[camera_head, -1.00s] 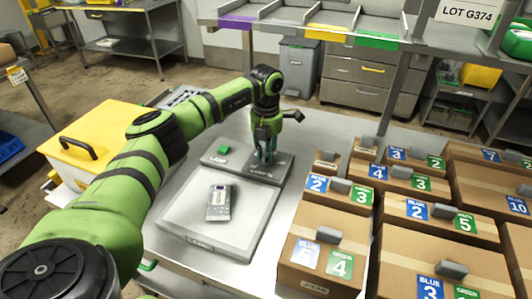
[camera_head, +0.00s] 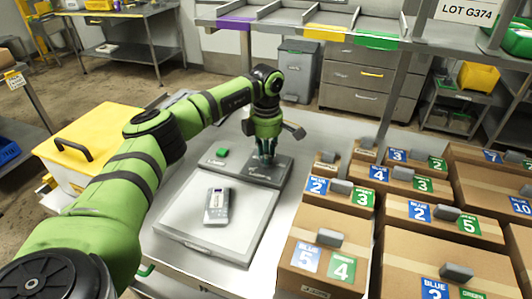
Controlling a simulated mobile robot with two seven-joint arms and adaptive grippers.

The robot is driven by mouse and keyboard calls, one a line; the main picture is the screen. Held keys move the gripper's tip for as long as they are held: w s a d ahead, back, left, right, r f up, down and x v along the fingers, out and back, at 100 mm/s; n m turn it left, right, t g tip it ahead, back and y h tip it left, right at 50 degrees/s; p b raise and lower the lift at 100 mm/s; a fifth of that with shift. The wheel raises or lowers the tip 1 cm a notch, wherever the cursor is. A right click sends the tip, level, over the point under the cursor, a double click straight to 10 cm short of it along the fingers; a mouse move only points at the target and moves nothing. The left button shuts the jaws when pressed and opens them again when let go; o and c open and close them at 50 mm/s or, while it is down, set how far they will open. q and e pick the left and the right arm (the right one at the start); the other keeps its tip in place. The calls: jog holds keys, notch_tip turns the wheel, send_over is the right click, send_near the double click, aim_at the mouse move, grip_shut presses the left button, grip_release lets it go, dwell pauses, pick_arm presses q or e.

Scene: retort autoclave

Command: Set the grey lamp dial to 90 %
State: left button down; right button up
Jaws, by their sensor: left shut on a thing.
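A dark grey control box (camera_head: 238,171) stands on the metal bench, behind a flat pale panel (camera_head: 180,218). A green button (camera_head: 222,153) sits on the left part of its top. My left gripper (camera_head: 266,157) points down onto the right part of the box. Its fingers are shut on what I take to be the grey lamp dial, which they largely hide. I cannot read the dial's setting. A small grey and white packet-like item (camera_head: 216,207) lies on the pale panel. My right gripper is not in view.
Cardboard boxes with blue and green number labels (camera_head: 322,262) crowd the bench's right side. A yellow bin with a black handle (camera_head: 88,150) stands at the left. A shelf with coloured edge labels (camera_head: 325,32) spans the back.

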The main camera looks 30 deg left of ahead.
pick_arm(q)
jog(key=shift+m, duration=0.6)
jog(key=c, duration=1.1)
grip_release()
jog(key=shift+r, duration=0.1)
notch_tip(320, 180, up, 12)
